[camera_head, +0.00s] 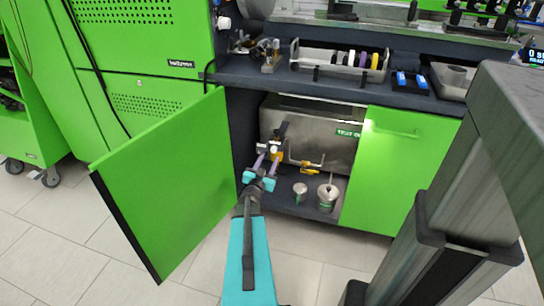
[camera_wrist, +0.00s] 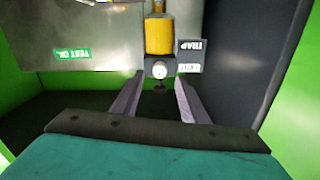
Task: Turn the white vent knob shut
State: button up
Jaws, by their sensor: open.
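The white vent knob (camera_wrist: 160,69) is a small round knob below a yellow cylinder (camera_wrist: 159,35) in the wrist view. A dark label (camera_wrist: 190,56) with upside-down "TRAP" lettering sits beside it; its second word is hard to read. My gripper (camera_wrist: 158,82) is open, with one finger on each side of the knob in the picture. I cannot tell whether the fingertips reach around it; no contact shows. In the head view my gripper (camera_head: 267,157) is inside the open cabinet, near the yellow cylinder (camera_head: 277,154). The knob is too small there to make out clearly.
A steel tank (camera_head: 310,135) with a "TEST OIL" label (camera_wrist: 72,54) fills the cabinet behind. A yellow-handled valve (camera_head: 308,166) and metal canisters (camera_head: 327,195) are to the right. The open green door (camera_head: 170,180) stands left of my arm; a closed door (camera_head: 395,170) is right.

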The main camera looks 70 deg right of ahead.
aim_at(273, 151)
jog(key=shift+w+d+b, duration=0.15)
jog(key=shift+d+b, duration=0.2)
jog(key=shift+d, duration=2.05)
grip_shut()
jog(key=shift+r+n+p, duration=0.15)
jog(key=shift+n+p, duration=0.25)
jog(key=shift+p, duration=0.4)
jog(key=shift+n+p, duration=0.6)
jog(key=shift+p, duration=0.25)
grip_release()
